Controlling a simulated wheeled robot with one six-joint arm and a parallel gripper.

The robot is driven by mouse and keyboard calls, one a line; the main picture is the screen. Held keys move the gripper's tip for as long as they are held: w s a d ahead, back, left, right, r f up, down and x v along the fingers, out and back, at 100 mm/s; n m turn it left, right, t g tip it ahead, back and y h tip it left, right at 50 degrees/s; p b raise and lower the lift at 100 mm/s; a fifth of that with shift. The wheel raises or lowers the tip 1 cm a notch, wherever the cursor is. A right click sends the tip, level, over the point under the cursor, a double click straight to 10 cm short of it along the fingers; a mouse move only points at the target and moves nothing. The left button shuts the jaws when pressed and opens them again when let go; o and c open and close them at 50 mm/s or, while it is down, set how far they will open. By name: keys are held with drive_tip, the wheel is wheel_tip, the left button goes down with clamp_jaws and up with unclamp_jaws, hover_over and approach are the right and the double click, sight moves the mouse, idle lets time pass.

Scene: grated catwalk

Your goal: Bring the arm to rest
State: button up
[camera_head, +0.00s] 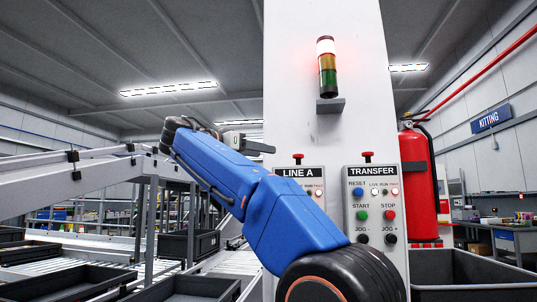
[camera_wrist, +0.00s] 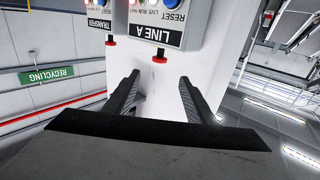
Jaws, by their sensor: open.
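My blue arm rises from the bottom right in the head view and bends up and to the left. My gripper (camera_head: 262,147) is at its far end, left of the white column (camera_head: 290,90), pointing right. In the wrist view my gripper (camera_wrist: 160,85) shows two dark fingers spread apart, with nothing between them. The wrist picture is upside down, with the LINE A panel (camera_wrist: 158,24) at the top, beyond the fingertips. In the head view the LINE A panel (camera_head: 299,172) is partly hidden behind my arm.
The TRANSFER panel (camera_head: 373,173) with buttons is beside LINE A. A stack light (camera_head: 326,68) is mounted above. A red fire extinguisher (camera_head: 418,180) stands right of the column. Conveyor rails (camera_head: 80,170) and dark crates (camera_head: 188,244) lie left. A grey bin (camera_head: 470,278) is at lower right.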

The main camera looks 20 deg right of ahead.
drive_tip(key=shift+s+a, duration=0.2)
drive_tip(key=shift+a, duration=0.35)
drive_tip(key=s+d+f+n+y, duration=0.2)
drive_tip(key=s+f+n+y, duration=0.15)
drive_tip(key=f, duration=0.65)
drive_tip(key=s+d+f+n+t+y, duration=0.1)
drive_tip(key=s+d+f+n+y, duration=0.2)
drive_tip(key=f, duration=0.6)
drive_tip(key=s+d+f+n+y, duration=0.2)
drive_tip(key=s+f+n, duration=0.25)
drive_tip(key=f, duration=0.55)
drive_tip(key=s+a+f+n+y, duration=0.1)
drive_tip(key=s+a+f+y, duration=0.1)
drive_tip(key=s+f, duration=0.6)
drive_tip(key=s+a+f+n+g+y, duration=0.1)
drive_tip(key=s+a+f+y, duration=0.2)
drive_tip(key=s+f, duration=0.5)
drive_tip(key=s+a+f+n+y, duration=0.1)
drive_tip(key=s+a+f+y, duration=0.2)
drive_tip(key=s+f, duration=0.5)
wheel_tip(320, 180, down, 14)
drive_tip(key=shift+r+n+y, duration=0.25)
drive_tip(key=shift+n+y, duration=0.05)
drive_tip(key=shift+y, duration=0.05)
drive_tip(key=shift+s, duration=0.1)
